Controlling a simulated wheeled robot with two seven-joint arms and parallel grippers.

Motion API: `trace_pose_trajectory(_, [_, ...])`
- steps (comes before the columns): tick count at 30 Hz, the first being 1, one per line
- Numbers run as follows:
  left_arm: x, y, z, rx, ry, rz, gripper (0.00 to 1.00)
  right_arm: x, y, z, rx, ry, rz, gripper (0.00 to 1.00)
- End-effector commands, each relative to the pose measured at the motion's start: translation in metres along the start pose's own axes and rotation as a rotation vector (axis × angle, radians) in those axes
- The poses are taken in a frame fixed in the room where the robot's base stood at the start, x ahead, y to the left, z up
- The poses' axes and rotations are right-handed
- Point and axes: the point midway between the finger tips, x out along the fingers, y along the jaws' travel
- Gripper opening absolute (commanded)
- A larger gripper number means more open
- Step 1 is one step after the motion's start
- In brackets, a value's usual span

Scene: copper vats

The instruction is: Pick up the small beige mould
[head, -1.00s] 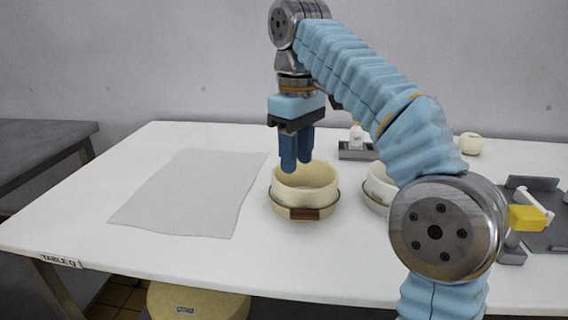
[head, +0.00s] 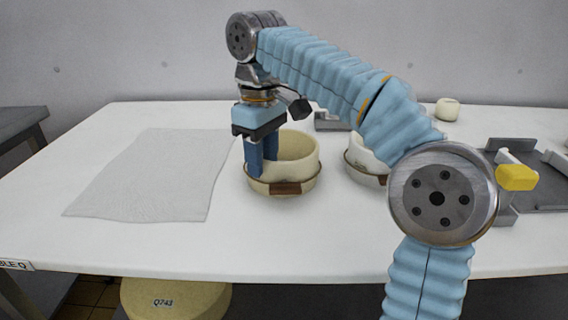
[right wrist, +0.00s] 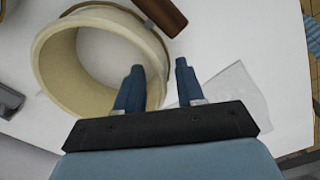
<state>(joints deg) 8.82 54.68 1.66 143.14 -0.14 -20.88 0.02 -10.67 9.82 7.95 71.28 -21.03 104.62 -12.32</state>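The small beige mould (head: 299,148), a round open ring with a brown band and a brown tag low on its front, stands on the white table; it also shows in the right wrist view (right wrist: 57,75). My right gripper (head: 262,168) points down at the mould's left side. In the right wrist view the fingers of the gripper (right wrist: 159,68) are apart, one over the mould's opening and one outside, with the rim between them. Whether either finger touches the wall cannot be told. My left gripper is not in view.
A whiter banded mould (head: 362,157) stands close on the right, partly behind my arm. A grey cloth (head: 150,175) lies flat at left. A small cream pot (head: 447,110) stands at the back. A dark tray (head: 535,190) with a yellow-ended part is at right.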

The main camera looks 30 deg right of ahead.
Motion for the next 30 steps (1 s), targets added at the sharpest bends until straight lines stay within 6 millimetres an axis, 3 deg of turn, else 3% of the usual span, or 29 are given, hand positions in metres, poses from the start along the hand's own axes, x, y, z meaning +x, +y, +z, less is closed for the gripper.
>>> trace_pose_trajectory(7, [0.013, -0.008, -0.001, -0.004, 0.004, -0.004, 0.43, 0.041, -0.001, 0.003, 0.000, -0.002, -0.001, 0.38])
trace_pose_trajectory(16, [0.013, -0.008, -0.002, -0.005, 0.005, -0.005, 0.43, 0.047, -0.001, 0.002, 0.000, 0.000, -0.001, 0.38])
trace_pose_trajectory(17, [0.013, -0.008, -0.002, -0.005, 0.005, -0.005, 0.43, 0.047, -0.001, 0.002, 0.000, 0.000, -0.001, 0.37])
trace_pose_trajectory(24, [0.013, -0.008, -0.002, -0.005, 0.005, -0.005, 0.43, 0.047, -0.001, 0.002, 0.000, 0.000, -0.001, 0.00])
trace_pose_trajectory(30, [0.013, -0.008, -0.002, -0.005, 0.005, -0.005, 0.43, 0.047, -0.001, 0.002, 0.000, 0.000, -0.001, 0.00])
